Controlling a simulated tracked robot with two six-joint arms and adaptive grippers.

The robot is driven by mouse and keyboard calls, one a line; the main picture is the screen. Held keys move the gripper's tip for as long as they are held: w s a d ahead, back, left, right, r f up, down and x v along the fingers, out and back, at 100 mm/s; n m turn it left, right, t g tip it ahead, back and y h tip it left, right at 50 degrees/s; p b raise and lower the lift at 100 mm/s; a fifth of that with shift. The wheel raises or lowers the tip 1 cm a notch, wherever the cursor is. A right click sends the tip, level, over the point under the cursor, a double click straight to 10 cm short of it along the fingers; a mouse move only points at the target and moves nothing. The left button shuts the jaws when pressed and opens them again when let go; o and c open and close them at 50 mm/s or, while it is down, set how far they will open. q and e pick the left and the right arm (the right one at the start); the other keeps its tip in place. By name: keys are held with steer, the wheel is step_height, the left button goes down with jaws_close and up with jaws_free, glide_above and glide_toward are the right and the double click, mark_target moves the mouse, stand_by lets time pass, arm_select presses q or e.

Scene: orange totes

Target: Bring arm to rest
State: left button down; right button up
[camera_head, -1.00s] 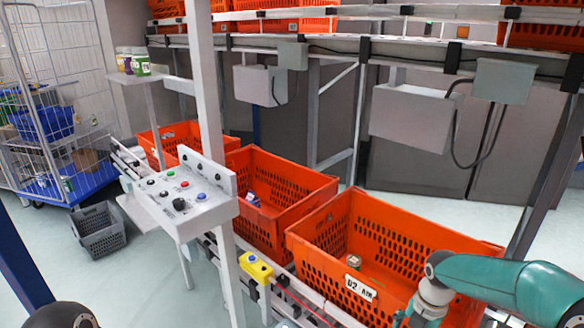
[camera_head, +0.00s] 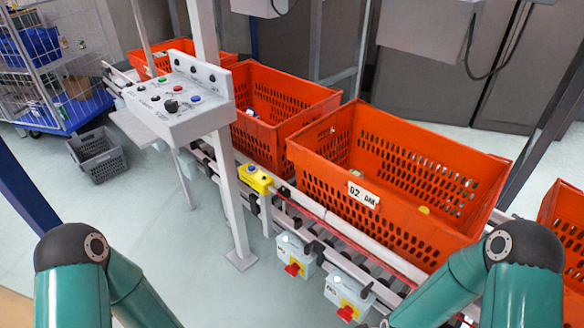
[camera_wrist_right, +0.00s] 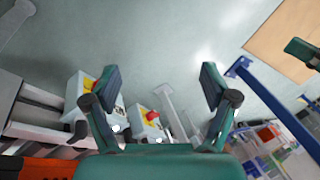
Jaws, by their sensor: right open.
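My right arm comes up at the lower right of the head view, in front of the large orange tote labelled 02 AM (camera_head: 330,165); its gripper is out of that view. In the right wrist view my right gripper (camera_wrist_right: 158,88) is open, its two fingers wide apart with only floor and equipment behind them, and nothing between them. My left arm shows at the lower left of the head view, with its elbow bent and its gripper out of sight.
The orange totes stand on a roller conveyor (camera_head: 330,240). A white control panel (camera_head: 185,95) on a post is at the left, with red-switch boxes (camera_head: 295,255) below. A grey crate (camera_head: 98,155) sits on the floor. Open floor (camera_head: 190,260) lies at the left front.

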steer(key=s+f+m+b, duration=0.1)
steer(key=s+f+m, duration=0.2)
steer(key=s+m, duration=0.25)
step_height(320, 180, up, 15)
steer(key=p, duration=1.5)
steer(key=shift+w+a+r, duration=0.15)
steer(key=shift+w+a, duration=0.15)
steer(key=shift+a, duration=0.05)
